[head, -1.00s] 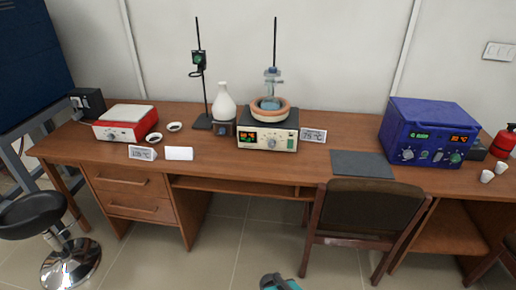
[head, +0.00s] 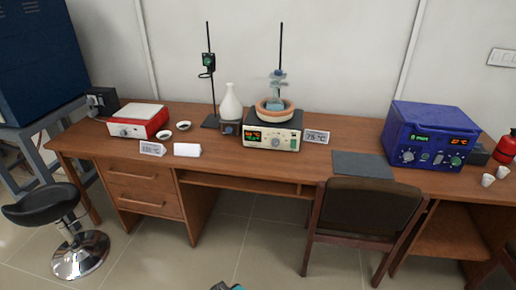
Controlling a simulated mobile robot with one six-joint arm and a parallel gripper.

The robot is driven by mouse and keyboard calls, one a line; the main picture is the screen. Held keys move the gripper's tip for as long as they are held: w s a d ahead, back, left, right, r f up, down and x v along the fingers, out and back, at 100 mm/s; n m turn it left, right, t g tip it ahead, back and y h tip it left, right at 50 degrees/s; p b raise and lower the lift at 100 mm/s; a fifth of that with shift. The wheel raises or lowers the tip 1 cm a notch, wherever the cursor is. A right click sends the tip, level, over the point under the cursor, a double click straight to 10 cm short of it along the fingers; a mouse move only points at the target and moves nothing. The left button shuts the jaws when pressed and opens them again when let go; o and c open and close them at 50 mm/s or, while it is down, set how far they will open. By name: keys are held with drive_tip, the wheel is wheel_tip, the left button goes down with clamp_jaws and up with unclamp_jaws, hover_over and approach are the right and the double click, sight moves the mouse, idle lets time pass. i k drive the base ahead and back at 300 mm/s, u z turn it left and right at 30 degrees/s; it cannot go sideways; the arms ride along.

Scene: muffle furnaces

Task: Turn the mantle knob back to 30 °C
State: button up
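The heating mantle (head: 284,131) stands at the back middle of the wooden desk, with a dark body and a cream front panel. Its round knob (head: 275,143) is on the middle of that panel, right of a small lit display (head: 253,136); the digits and the knob's pointer are too small to read. A clay-coloured bowl (head: 262,112) on top holds a glass flask (head: 275,101). A card reading about 75 °C (head: 316,136) stands right of the mantle. My gripper's fingers do not show; only a small dark and teal piece shows at the bottom edge, well short of the desk.
A chair (head: 365,222) stands before the desk, right of the mantle; a black stool (head: 45,206) is at left. Floor left of the chair is clear.

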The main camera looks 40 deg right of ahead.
sight(275, 143)
drive_tip(key=u, duration=0.85)
drive_tip(key=k, duration=1.2)
drive_tip(key=z, duration=0.55)
drive_tip(key=i, duration=1.05)
drive_tip(key=u, duration=0.1)
